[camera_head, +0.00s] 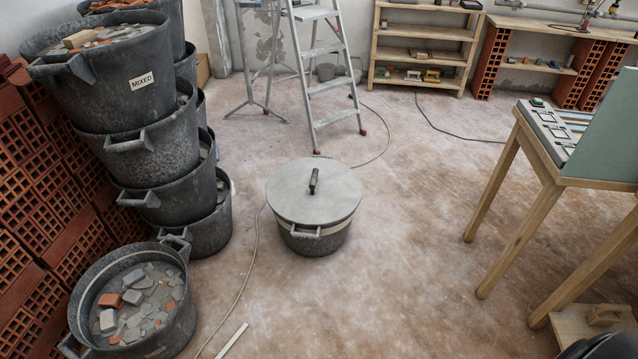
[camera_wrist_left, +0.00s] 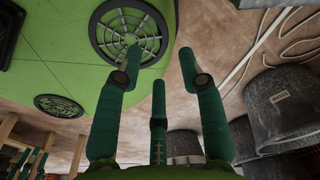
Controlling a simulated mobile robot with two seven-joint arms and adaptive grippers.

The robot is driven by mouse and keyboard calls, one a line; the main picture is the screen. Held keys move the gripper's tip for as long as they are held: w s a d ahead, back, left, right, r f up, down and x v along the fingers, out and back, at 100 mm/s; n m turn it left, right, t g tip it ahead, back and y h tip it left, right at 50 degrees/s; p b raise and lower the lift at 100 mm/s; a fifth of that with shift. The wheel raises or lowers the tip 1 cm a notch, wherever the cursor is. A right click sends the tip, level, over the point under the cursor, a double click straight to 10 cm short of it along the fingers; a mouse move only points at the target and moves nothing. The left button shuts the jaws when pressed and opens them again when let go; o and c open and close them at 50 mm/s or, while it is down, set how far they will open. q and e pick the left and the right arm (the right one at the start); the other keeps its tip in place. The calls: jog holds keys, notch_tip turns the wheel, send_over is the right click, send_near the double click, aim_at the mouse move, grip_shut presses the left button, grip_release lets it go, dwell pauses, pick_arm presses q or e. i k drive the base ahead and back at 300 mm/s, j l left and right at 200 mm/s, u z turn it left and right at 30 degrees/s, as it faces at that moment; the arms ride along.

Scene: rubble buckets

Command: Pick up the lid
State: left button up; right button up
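The lid (camera_head: 314,190) is a round, pale grey disc with a dark bar handle standing up at its middle. In the head view it lies flat on top of a dark grey bucket (camera_head: 314,240) on the floor, near the picture's centre. My left gripper (camera_wrist_left: 160,55) shows in the left wrist view, its green fingers spread apart with nothing between them. It is not in the head view, and I cannot make out the lid in the wrist view. My right gripper is in neither view.
Stacked rubble buckets (camera_head: 140,85) stand at the left by red hollow bricks (camera_head: 40,200). An open rubble bucket (camera_head: 178,325) stands in front. A stepladder (camera_head: 325,85) is behind the lidded bucket, a wooden table (camera_head: 545,165) at right. A cable (camera_head: 245,265) crosses the floor.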

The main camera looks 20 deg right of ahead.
aim_at(308, 191)
jog(key=i+l+z, duration=0.15)
jog(key=z, duration=0.25)
jog(key=i+z, duration=0.7)
jog(key=z, duration=0.15)
